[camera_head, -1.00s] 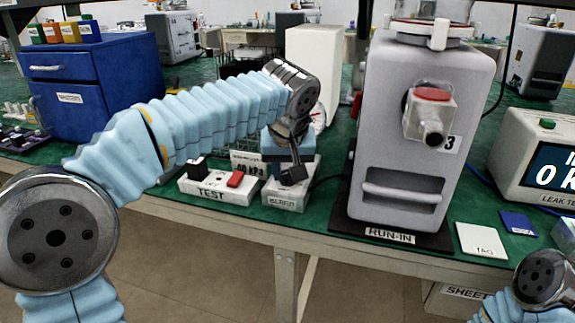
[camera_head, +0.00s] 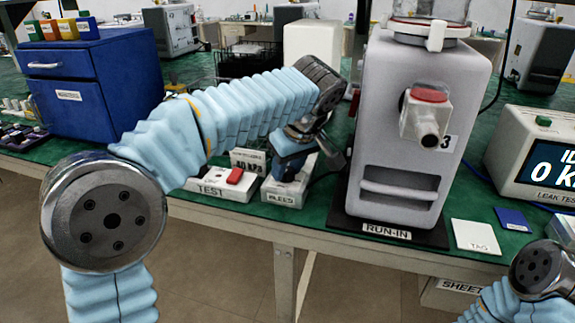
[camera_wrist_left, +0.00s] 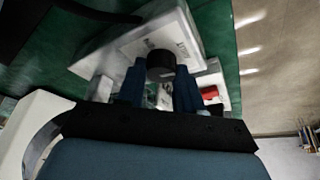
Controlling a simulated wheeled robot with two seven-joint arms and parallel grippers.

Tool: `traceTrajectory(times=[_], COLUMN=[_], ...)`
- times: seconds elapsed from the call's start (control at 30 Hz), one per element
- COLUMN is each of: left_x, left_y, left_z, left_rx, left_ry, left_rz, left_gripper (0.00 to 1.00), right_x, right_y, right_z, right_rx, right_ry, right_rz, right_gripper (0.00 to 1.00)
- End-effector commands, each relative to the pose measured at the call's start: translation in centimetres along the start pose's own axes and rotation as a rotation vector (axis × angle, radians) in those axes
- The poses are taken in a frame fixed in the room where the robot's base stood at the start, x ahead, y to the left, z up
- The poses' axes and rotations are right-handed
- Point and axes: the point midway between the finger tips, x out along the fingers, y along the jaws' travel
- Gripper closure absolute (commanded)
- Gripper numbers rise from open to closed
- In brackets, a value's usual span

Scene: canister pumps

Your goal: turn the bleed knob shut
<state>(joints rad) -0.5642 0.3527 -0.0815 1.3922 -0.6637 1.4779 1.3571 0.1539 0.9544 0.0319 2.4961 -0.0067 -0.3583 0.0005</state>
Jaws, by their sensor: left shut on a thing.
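The bleed knob (camera_wrist_left: 160,66) is a dark round cap on the white BLEED box, seen in the left wrist view between the two blue fingers of my left gripper (camera_wrist_left: 159,90). The fingers are shut on the knob's sides.
The white TEST box with a red switch (camera_head: 235,176) stands just left of the BLEED box. The grey RUN-IN canister pump (camera_head: 415,110) stands close on the right. A blue drawer cabinet (camera_head: 90,85) is at the left. A white tag card (camera_head: 477,237) lies at the right front.

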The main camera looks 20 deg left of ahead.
Motion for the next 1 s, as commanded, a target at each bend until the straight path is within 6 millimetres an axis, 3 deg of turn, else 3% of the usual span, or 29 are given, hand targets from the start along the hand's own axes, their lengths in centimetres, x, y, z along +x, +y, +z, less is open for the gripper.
traceTrajectory(times=[0.37,0.4,0.53,0.83,1.0], left_x=[-0.1,-0.1,-0.1,-0.1,-2.0], left_y=[0.0,0.0,0.0,0.0,0.1], left_z=[0.0,0.0,0.0,0.0,0.0], left_rx=[-0.004,-0.003,-0.003,-0.002,-0.001], left_ry=[0.001,0.001,0.000,0.000,0.001], left_rz=[0.002,0.002,0.001,0.000,0.003], left_gripper=[0.95,0.60,0.40,0.39,0.39], right_x=[0.0,0.0,0.0,0.0,0.1], right_y=[0.0,0.0,0.0,0.0,0.0], right_z=[0.0,0.0,0.0,0.0,0.0], right_rx=[0.000,0.000,0.000,0.000,0.000], right_ry=[0.000,0.000,0.000,0.000,0.000], right_rz=[0.000,0.000,0.000,0.000,0.000], right_gripper=[0.57,0.57,0.57,0.57,0.57])
